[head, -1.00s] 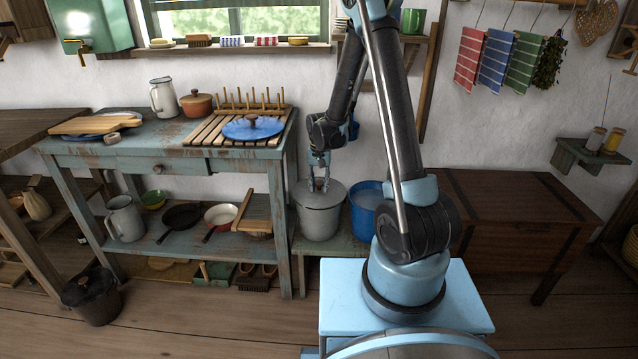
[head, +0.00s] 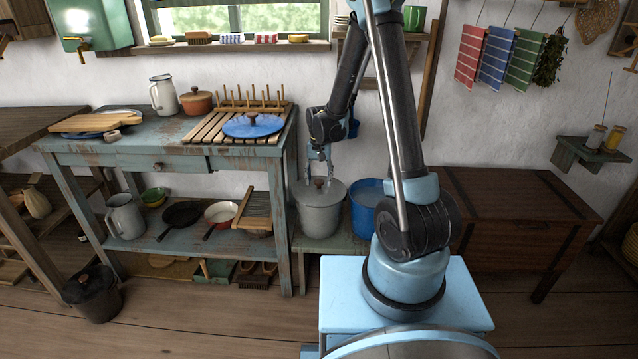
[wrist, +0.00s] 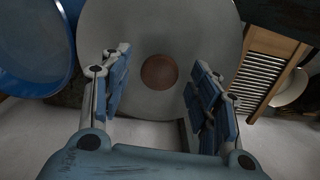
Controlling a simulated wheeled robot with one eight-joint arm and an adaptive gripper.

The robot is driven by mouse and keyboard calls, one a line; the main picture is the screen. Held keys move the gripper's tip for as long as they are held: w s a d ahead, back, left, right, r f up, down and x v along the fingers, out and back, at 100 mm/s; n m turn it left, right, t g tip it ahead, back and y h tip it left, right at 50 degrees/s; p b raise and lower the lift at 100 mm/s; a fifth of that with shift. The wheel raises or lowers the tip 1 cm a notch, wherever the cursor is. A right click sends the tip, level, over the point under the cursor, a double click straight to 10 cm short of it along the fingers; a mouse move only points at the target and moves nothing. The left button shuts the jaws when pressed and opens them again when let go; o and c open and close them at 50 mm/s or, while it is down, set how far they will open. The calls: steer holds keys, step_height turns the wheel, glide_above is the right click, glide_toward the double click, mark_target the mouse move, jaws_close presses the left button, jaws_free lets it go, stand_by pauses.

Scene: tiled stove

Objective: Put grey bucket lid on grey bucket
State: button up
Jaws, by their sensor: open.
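The grey bucket (head: 319,222) stands upright on a low bench against the wall. The grey bucket lid (head: 303,191), with a round brown knob, sits on its top and looks level. My gripper (head: 319,170) is open just above the lid, with nothing held. In the wrist view the lid (wrist: 205,35) spreads ahead of and below my gripper (wrist: 158,70); its brown knob (wrist: 159,72) shows between the parted fingers. The lid hides the bucket's rim there, so I cannot tell exactly how it is seated.
A blue bucket (head: 364,215) stands close at the right and shows in the wrist view (wrist: 30,45). The worn blue table (head: 150,150) is at the left, with a washboard (head: 254,206) on its lower shelf. A wooden chest (head: 520,220) is at the right.

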step_height(320, 180, up, 10)
stand_by(0.6)
steer(key=shift+r, duration=0.1)
steer(key=s+d+r+t, duration=0.1)
steer(key=s+d+r, duration=0.9)
steer(key=s+d, duration=0.45)
steer(key=s+d+f, duration=0.2)
steer(key=s+d, duration=0.1)
steer(key=s, duration=0.5)
steer(key=s+d+f+n+t, duration=0.1)
steer(key=s+d+f, duration=0.2)
steer(key=s, duration=0.6)
steer(key=shift+s+d, duration=0.15)
steer(key=shift+d, duration=0.2)
